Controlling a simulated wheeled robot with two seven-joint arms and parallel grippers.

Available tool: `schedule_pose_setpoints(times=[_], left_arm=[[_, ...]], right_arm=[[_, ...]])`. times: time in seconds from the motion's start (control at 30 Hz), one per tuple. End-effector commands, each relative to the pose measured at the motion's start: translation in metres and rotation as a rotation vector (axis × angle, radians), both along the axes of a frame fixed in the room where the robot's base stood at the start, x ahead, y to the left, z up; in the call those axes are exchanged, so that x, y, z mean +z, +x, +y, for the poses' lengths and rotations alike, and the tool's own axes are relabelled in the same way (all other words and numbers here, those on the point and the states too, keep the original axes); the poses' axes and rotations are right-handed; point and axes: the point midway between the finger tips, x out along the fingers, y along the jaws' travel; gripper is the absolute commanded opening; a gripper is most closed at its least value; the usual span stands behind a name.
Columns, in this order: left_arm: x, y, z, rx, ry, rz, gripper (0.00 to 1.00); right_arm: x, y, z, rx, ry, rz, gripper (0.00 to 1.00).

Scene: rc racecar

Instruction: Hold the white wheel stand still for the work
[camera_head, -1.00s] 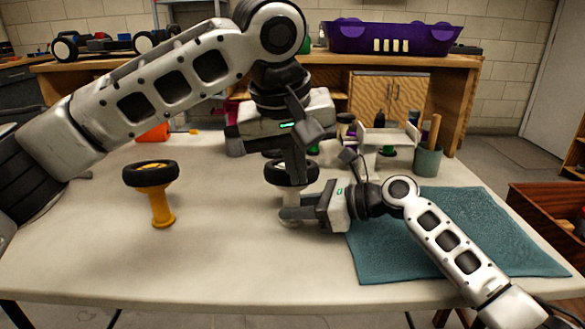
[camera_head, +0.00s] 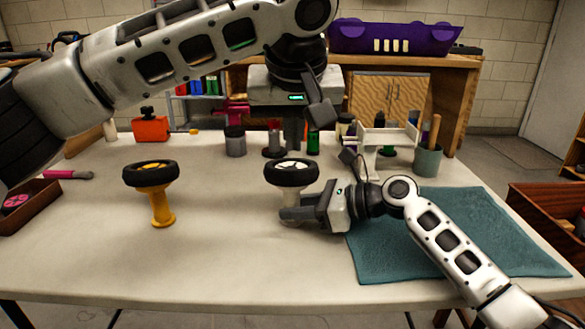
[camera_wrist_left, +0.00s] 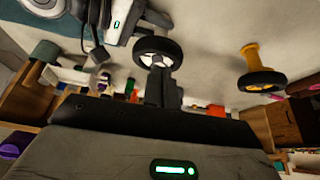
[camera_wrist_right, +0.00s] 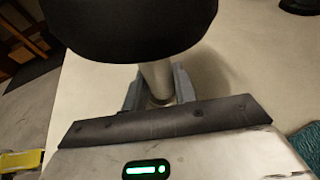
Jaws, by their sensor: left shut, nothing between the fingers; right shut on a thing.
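The white wheel stand (camera_head: 290,199) stands upright on the table with a black-tyred wheel (camera_head: 292,173) with a white hub on top. My right gripper (camera_head: 287,214) is shut around the stand's stem, low down near its base. The right wrist view shows the stem (camera_wrist_right: 157,80) between the two fingers, under the dark tyre (camera_wrist_right: 130,30). My left gripper (camera_head: 293,150) is shut and empty, above and behind the wheel. In the left wrist view its closed fingers (camera_wrist_left: 165,85) point towards the wheel (camera_wrist_left: 157,50); the white stand is mostly hidden there.
A yellow stand (camera_head: 161,207) with another wheel (camera_head: 150,173) is to the left. A teal mat (camera_head: 450,235) lies under my right arm. The front table area is clear.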

Motion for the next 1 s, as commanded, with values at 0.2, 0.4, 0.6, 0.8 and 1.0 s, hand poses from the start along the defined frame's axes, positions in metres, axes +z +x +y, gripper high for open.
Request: schedule_pose_setpoints(times=[0.2, 0.4, 0.6, 0.8, 1.0], left_arm=[[-0.025, 0.012, 0.001, 0.001, 0.0, 0.001, 0.0], [-0.038, 0.018, 0.001, 0.001, 0.0, 0.001, 0.0], [-0.04, 0.019, 0.001, 0.001, 0.0, 0.001, 0.0], [-0.04, 0.019, 0.001, 0.001, 0.0, 0.001, 0.0], [-0.056, 0.019, 0.001, 0.0, 0.0, 0.004, 0.0]], right_arm=[[0.001, 0.0, 0.0, 0.0, 0.001, -0.001, 0.08], [0.001, 0.0, 0.0, 0.0, 0.001, -0.001, 0.08], [0.001, 0.0, 0.0, 0.0, 0.001, -0.001, 0.08], [0.001, 0.0, 0.0, 0.0, 0.001, -0.001, 0.08], [0.001, 0.0, 0.0, 0.0, 0.002, -0.002, 0.08]])
